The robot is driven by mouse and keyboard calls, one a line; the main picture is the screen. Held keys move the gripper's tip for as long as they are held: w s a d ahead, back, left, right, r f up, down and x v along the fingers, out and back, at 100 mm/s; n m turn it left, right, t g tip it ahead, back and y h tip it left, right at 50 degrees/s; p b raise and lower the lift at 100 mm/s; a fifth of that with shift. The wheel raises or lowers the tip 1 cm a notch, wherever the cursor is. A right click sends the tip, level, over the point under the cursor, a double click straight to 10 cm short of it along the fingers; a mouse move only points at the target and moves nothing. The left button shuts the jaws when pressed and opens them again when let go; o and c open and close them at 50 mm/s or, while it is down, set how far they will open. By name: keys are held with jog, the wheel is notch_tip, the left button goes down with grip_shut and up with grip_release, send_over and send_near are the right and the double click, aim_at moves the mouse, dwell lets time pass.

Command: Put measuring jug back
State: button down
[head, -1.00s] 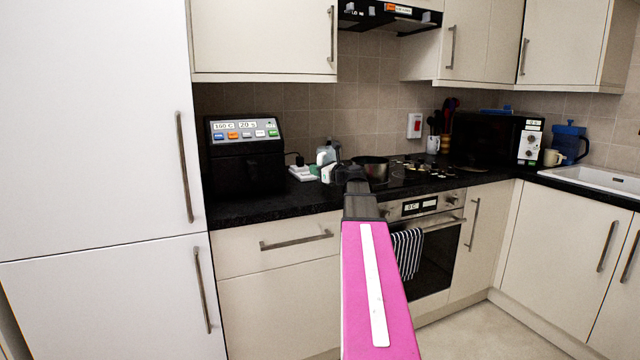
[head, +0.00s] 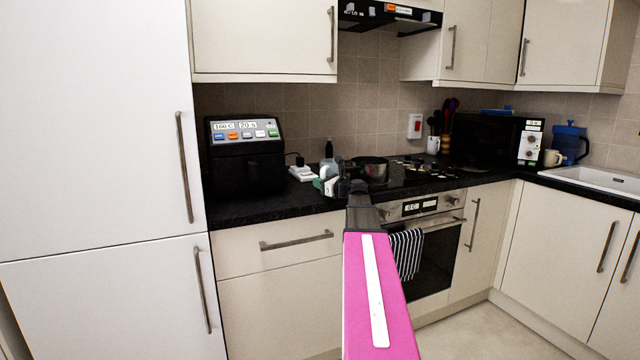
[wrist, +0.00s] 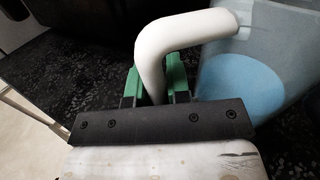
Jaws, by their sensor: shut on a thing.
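The measuring jug (wrist: 255,70) is translucent with a light blue area and a white handle (wrist: 178,38). It fills the right of the wrist view, partly cut off by the frame edge. My gripper (wrist: 155,88), with green finger pads, is shut on the handle. In the head view the jug (head: 328,170) is small, at the front of the black counter left of the hob, partly hidden by my gripper (head: 343,187). I cannot tell whether its base touches the counter.
A pot (head: 372,170) stands on the hob just right of the jug. A black air fryer (head: 246,165) is to the left, with a white socket block (head: 302,173) between. A dark bottle (head: 329,147) stands behind. Bare counter (head: 290,199) lies in front of the air fryer.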

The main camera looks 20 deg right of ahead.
jog(key=c, duration=1.1)
grip_release()
jog(key=shift+f, duration=0.1)
jog(key=shift+s+d, duration=0.1)
jog(key=shift+s, duration=0.2)
jog(key=v, duration=1.1)
jog(key=shift+s+d, duration=0.1)
jog(key=shift+s, duration=0.05)
